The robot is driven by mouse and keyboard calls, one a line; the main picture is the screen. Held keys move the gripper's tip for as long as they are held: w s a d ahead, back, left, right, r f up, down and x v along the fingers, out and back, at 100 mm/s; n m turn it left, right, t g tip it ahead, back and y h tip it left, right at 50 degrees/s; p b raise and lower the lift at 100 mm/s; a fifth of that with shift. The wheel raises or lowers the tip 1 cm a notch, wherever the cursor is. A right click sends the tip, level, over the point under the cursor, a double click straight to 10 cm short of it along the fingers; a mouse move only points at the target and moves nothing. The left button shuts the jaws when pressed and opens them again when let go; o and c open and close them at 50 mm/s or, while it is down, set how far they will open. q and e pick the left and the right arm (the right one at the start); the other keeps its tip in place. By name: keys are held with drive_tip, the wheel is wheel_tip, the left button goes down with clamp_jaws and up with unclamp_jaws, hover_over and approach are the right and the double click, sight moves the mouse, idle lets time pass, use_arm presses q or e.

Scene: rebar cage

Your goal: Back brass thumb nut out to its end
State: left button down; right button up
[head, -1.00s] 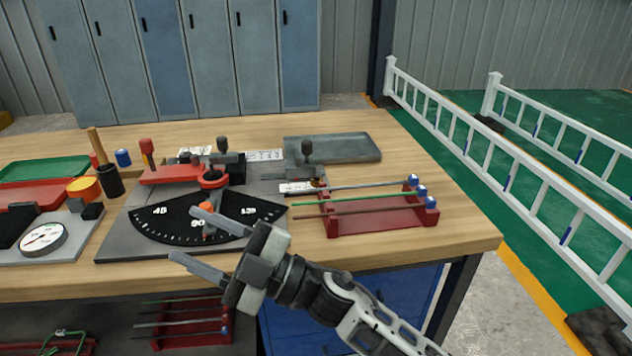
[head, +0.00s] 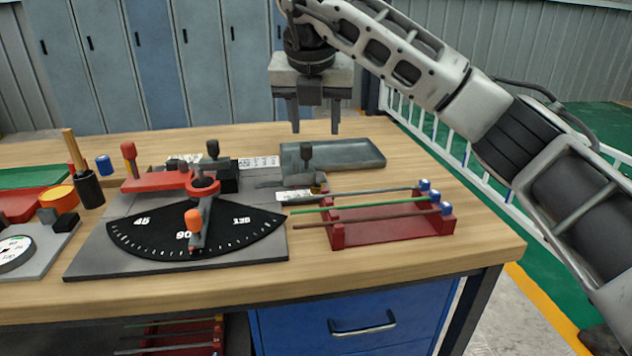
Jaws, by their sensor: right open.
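A small yellowish piece, which looks like the brass thumb nut (head: 316,189), sits low beside the black-knobbed grey stop (head: 306,168), by the white scale strip (head: 298,196). It is too small to tell its thread or how far out it is. My right gripper (head: 314,127) is open and empty. It points down over the grey tray's back edge, above and behind the nut, and touches nothing that I can see. My left gripper is not in view.
The bending plate with its black angle dial (head: 160,232) and orange-tipped lever (head: 196,222) lies left of the stop. A red rack (head: 390,238) with several rods stands at right. The grey tray (head: 355,155) lies behind. The front right bench top is clear.

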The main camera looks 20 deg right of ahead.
sight(318, 186)
drive_tip(key=x, duration=1.5)
drive_tip(key=shift+f, duration=0.35)
drive_tip(key=c, duration=1)
